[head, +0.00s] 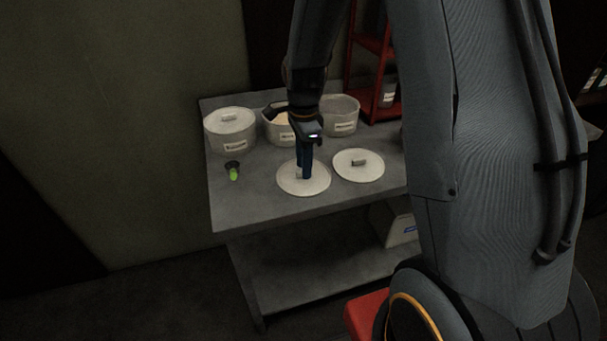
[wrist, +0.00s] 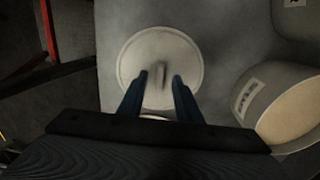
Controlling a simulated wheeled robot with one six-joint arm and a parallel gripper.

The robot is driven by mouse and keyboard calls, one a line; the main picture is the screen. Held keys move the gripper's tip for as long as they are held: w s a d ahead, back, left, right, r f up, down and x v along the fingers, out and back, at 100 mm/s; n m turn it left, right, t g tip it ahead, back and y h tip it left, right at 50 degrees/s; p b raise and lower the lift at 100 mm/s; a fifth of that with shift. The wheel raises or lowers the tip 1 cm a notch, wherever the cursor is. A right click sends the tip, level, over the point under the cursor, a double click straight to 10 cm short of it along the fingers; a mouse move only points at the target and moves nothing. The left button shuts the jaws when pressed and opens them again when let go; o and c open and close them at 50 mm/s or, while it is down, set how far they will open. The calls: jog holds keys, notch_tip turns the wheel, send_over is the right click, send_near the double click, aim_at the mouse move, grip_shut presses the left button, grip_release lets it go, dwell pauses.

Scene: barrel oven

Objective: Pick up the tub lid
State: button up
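Two round pale lids lie flat on the grey table. The left lid (head: 318,186) is under my gripper (head: 304,177), and the right lid (head: 367,173) lies beside it. In the wrist view the lid (wrist: 145,48) sits ahead of my gripper (wrist: 156,78). Its bar handle (wrist: 159,75) shows between the two blue fingers, with a gap on each side. My gripper is open and points down, its fingertips low over the lid. Whether they touch the lid is not clear. The fingers hide part of the lid and handle in the head view.
Behind the lids stand a lidded tub (head: 229,133) and open tubs, one (head: 341,116) at the right; a pale-filled tub (wrist: 247,100) shows in the wrist view. A small green-and-black item (head: 233,171) lies left. A red rack (head: 372,62) stands behind. The front table (head: 270,213) is clear.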

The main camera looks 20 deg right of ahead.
jog(key=shift+f, duration=0.6)
grip_shut()
jog(key=shift+r, duration=0.1)
